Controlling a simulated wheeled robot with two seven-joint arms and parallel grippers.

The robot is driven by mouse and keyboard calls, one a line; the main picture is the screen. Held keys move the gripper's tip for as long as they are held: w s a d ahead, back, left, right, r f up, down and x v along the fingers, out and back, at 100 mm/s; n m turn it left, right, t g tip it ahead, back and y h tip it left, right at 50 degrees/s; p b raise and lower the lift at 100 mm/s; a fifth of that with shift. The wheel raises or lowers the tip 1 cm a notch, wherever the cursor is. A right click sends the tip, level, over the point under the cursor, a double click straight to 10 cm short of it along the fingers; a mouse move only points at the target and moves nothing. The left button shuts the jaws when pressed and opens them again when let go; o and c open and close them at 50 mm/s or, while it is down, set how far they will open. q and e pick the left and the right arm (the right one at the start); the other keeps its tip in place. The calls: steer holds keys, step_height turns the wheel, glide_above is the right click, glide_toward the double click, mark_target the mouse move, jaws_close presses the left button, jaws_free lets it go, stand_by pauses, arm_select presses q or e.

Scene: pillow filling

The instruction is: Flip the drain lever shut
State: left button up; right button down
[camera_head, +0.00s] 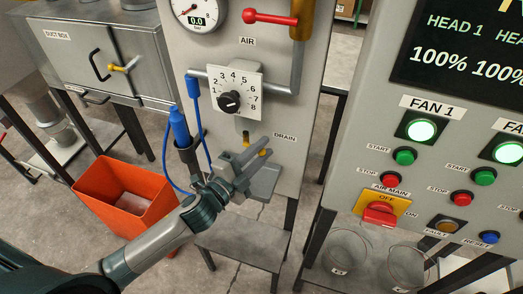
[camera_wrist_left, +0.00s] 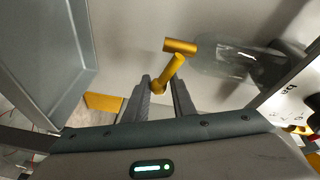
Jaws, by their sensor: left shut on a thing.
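The drain lever is a yellow handle (camera_wrist_left: 174,70) with a short crossbar at its end, seen in the left wrist view. In the head view only small yellow bits of it (camera_head: 246,138) show by the DRAIN label (camera_head: 285,137), the rest hidden behind my gripper. My left gripper (camera_head: 262,150) is at the lower part of the grey panel. In the left wrist view its two fingers (camera_wrist_left: 162,92) are on either side of the lever's stem, shut on it. The crossbar sticks out beyond the fingertips. My right gripper is in neither view.
Above is a dial (camera_head: 230,101) and a red AIR lever (camera_head: 270,17). A blue-handled tool (camera_head: 179,126) with a blue hose hangs at the panel's left. An orange bin (camera_head: 124,196) stands on the floor below. The button console (camera_head: 345,150) is at the right.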

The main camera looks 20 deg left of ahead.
arm_select(q)
steer(key=shift+n+b, duration=0.4)
steer(key=shift+n, duration=0.2)
steer(key=shift+r+n+t, duration=0.5)
steer(key=shift+r+n, duration=0.05)
steer(key=shift+n, duration=0.45)
steer(key=o, duration=1)
steer(key=shift+s+b, duration=0.1)
steer(key=shift+b, duration=0.2)
